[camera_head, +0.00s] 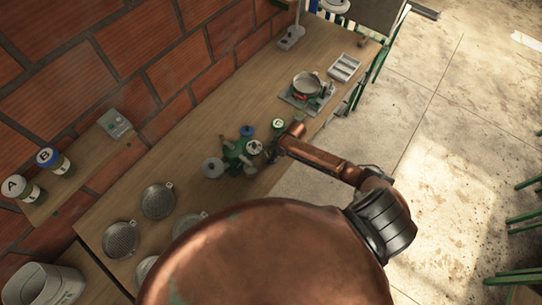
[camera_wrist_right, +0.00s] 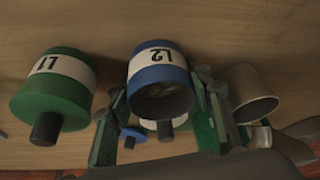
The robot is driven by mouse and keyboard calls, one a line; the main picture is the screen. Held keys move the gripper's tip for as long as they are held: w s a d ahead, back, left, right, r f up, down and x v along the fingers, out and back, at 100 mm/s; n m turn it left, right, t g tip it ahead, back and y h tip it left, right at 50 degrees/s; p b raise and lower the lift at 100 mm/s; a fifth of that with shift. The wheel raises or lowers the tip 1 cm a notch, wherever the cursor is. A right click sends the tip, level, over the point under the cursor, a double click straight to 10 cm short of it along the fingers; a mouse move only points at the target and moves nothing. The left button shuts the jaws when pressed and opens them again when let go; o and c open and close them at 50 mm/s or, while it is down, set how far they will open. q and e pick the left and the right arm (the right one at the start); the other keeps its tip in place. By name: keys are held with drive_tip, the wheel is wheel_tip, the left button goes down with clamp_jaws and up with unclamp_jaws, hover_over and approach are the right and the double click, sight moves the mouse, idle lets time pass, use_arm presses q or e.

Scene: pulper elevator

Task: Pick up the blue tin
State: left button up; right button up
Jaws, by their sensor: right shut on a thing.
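The blue tin (camera_wrist_right: 158,74) carries a white band marked L2 and shows in the right wrist view between the two fingers of my right gripper (camera_wrist_right: 160,92). Its mouth faces the camera and its inside is dark. The fingers are closed against its sides. In the head view my right gripper (camera_head: 240,153) is over the wooden counter, among several small containers. A blue patch (camera_head: 247,131) shows beside it; I cannot tell whether that is the held tin. My left gripper is not in view.
A green tin (camera_wrist_right: 52,92) marked L1 stands left of the held tin; a metal cup (camera_wrist_right: 252,90) is to its right. A pan (camera_head: 307,84) is farther along the counter (camera_head: 205,125). Jars A (camera_head: 15,187) and B (camera_head: 50,160) stand on a wall shelf.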

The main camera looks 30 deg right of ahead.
drive_tip(key=shift+r, duration=0.55)
drive_tip(key=shift+w+v, duration=0.2)
drive_tip(key=shift+v, duration=1.05)
drive_tip(key=s+d+r+b, duration=0.2)
drive_tip(key=s+d+r, duration=0.4)
drive_tip(key=s+r, duration=0.5)
use_arm(q)
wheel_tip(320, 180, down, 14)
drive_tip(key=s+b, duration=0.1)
drive_tip(key=b, duration=1.1)
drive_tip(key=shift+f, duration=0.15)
use_arm(e)
drive_tip(key=w+a+r+m+h, duration=0.1)
drive_tip(key=w+a+r+m, duration=0.1)
drive_tip(key=a, duration=0.4)
drive_tip(key=w+a+r+m+h, duration=0.1)
drive_tip(key=w+a+r+m, duration=0.2)
drive_tip(key=w+a+r, duration=0.1)
drive_tip(key=w+a+r+m+t, duration=0.1)
drive_tip(key=w+a+r+m, duration=0.2)
drive_tip(key=a, duration=0.4)
drive_tip(key=shift+w+a+r+h, duration=0.3)
drive_tip(key=shift+w+h, duration=0.1)
drive_tip(key=shift+w, duration=0.3)
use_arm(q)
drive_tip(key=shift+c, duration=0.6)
